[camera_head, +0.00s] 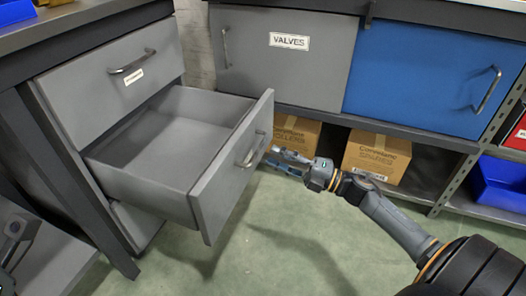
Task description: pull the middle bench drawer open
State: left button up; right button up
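The middle bench drawer (222,186) is pulled well out of the grey bench at the left, and its inside looks empty. Its bar handle (252,151) is on the front panel, which faces right. My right gripper (271,157) is just right of this handle, with its fingers pointing at the drawer front. The fingers look spread apart, and I see nothing held between them. Whether a fingertip touches the handle is hard to tell.
A closed, labelled drawer (108,84) is above the open one. Behind stand a grey VALVES cabinet door (284,68) and a blue door (425,75). Cardboard boxes (376,157) and a blue bin (499,183) sit on the low shelf. The green floor (290,240) is clear.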

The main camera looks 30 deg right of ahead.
jog(key=v, duration=0.6)
jog(key=shift+w, duration=0.1)
dwell(0.3)
